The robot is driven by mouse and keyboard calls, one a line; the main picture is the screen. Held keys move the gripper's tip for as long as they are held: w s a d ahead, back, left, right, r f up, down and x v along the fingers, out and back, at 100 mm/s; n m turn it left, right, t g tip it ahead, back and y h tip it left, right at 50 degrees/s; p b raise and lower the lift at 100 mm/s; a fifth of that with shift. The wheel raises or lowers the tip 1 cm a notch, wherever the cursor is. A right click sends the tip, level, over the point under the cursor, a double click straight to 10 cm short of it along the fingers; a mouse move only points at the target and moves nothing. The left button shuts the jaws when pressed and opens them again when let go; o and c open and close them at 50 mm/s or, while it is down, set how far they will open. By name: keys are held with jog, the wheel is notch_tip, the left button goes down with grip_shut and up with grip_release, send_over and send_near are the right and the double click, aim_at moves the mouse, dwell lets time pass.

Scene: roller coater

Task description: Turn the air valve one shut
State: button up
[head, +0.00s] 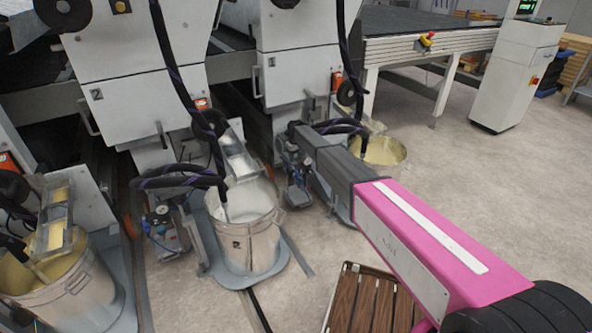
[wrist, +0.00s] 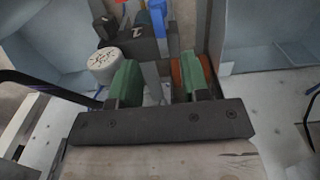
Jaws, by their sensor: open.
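My gripper (wrist: 158,78) is open in the wrist view, with its two green-padded fingers apart. A dark block with a bright blue part (wrist: 158,18) stands beyond the fingers, with a grey metal piece showing in the gap. A round pale grey knob (wrist: 105,65) with dark marks on top sits just left of the left finger. An orange-red part (wrist: 176,74) shows beside the inner side of the right finger; I cannot tell whether they touch. I cannot tell which of these parts is air valve one. In the head view my arm reaches toward the machine and its gripper end is hard to make out.
Pale grey machine panels (wrist: 255,25) flank the fittings. In the head view, metal buckets stand at the left, centre (head: 250,240) and back right (head: 385,152). Dark hoses (head: 180,182) hang around them. A slatted wooden pallet (head: 372,302) lies in front.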

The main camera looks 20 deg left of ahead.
aim_at(296, 170)
notch_tip(296, 170, down, 8)
jog(key=shift+r, duration=0.15)
grip_shut()
